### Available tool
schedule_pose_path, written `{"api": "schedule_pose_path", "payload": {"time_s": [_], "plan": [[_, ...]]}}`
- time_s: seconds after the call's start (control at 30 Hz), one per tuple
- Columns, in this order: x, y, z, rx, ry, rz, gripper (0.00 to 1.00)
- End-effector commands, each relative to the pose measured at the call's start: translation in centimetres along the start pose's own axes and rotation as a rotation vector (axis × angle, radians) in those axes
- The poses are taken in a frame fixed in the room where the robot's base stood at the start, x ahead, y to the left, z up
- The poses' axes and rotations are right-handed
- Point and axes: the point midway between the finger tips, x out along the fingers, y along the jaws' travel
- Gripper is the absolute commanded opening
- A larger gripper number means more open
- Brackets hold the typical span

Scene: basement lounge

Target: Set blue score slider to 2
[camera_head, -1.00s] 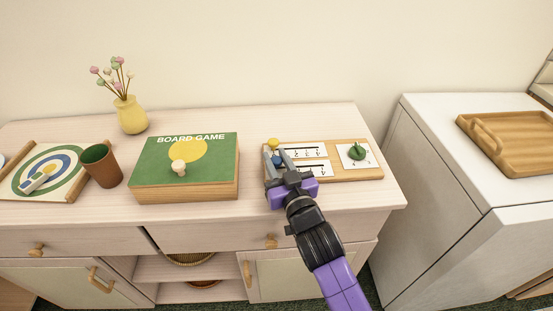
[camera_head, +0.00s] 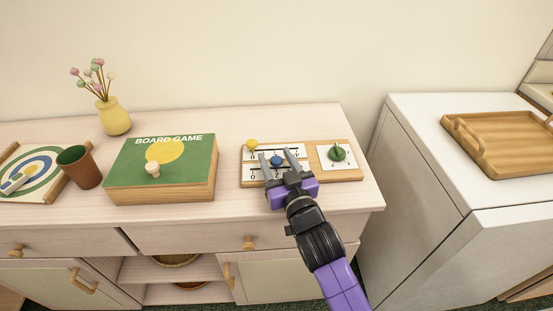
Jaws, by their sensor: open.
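The score board (camera_head: 312,176) is a wooden panel on the cabinet top, with white number strips. The blue score slider knob (camera_head: 276,160) stands on the lower strip, to the right of the 0 at the left end. I cannot tell which number it is at, since my gripper covers most of that strip. The yellow slider knob (camera_head: 252,144) is at the left end of the upper strip. My gripper (camera_head: 275,156) is open over the board's left half, with one finger on each side of the blue knob. Contact with it cannot be told.
A green dial (camera_head: 337,153) is on the board's right part. A board game box (camera_head: 205,181), a brown cup (camera_head: 85,172), a target board (camera_head: 48,165) and a yellow vase (camera_head: 114,117) stand to the left. A wooden tray (camera_head: 500,165) lies on the white unit at right.

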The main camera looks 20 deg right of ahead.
Motion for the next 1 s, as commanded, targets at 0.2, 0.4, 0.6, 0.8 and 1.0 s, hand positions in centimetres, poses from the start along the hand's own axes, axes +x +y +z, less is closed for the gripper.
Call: {"api": "schedule_pose_path", "payload": {"time_s": [0.2,0.4,0.6,0.8,1.0], "plan": [[-0.9,0.0,0.1,-0.002,-0.001,0.000,0.50],[-4.0,0.1,0.2,-0.001,-0.001,0.001,0.50],[-6.7,0.1,0.1,0.000,-0.001,0.001,0.50],[-7.8,0.1,0.0,0.000,0.000,0.000,0.50],[-7.8,0.0,0.0,0.000,0.000,0.000,0.50]]}}
